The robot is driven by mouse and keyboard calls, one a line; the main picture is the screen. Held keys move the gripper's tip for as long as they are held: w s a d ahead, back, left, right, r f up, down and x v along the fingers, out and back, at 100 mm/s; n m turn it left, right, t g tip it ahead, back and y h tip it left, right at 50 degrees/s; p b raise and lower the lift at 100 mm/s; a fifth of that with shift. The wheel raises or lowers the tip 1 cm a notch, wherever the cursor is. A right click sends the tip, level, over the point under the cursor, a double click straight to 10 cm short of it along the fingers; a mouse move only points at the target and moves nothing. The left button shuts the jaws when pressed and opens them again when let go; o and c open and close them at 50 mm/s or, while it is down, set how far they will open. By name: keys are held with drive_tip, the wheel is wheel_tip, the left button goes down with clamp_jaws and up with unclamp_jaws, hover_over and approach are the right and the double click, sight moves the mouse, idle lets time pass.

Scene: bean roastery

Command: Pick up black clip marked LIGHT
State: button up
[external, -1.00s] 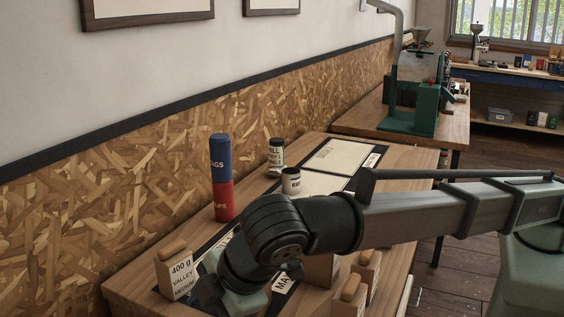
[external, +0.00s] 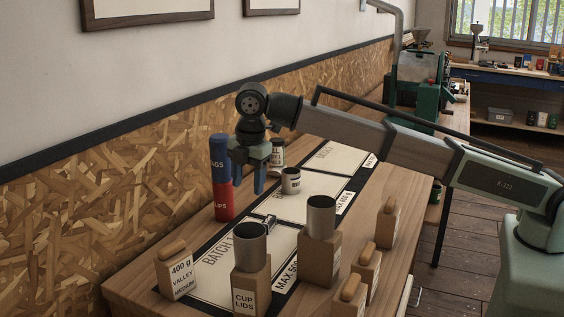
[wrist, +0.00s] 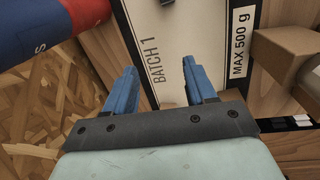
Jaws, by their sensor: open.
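I cannot clearly make out a clip marked LIGHT. In the external view, a small dark object (external: 266,222) lies on the batch mat behind the two wooden blocks with metal cups; no marking on it is readable. My gripper (external: 245,184) is open and empty, raised above the table, fingers pointing down, beside the blue and red cylinder. In the wrist view my gripper (wrist: 160,76) has its blue fingers apart over the mat, with nothing between them.
The blue and red cylinder (external: 222,180) stands near the wall. Wooden blocks with metal cups (external: 320,217) (external: 250,243) stand at the front, with handled wooden blocks (external: 175,277) around them. Two small tins (external: 291,181) (external: 277,153) stand behind. The far mat section (external: 337,157) looks clear.

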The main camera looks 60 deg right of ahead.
drive_tip(key=d+f+n+g, duration=0.1)
drive_tip(key=d+f+n, duration=0.1)
drive_tip(key=d, duration=0.8)
hover_over(268, 220)
drive_tip(key=d, duration=0.1)
drive_tip(key=shift+y, duration=0.3)
drive_tip(key=f, duration=0.8)
drive_tip(key=shift+w, duration=0.2)
drive_tip(key=shift+s+a+f, duration=0.1)
drive_tip(key=shift+a+f, duration=0.1)
drive_tip(key=shift+f, duration=0.85)
drive_tip(key=shift+s+a+f, duration=0.1)
drive_tip(key=shift+a+f, duration=0.1)
drive_tip(key=shift+f, duration=1.35)
clamp_jaws()
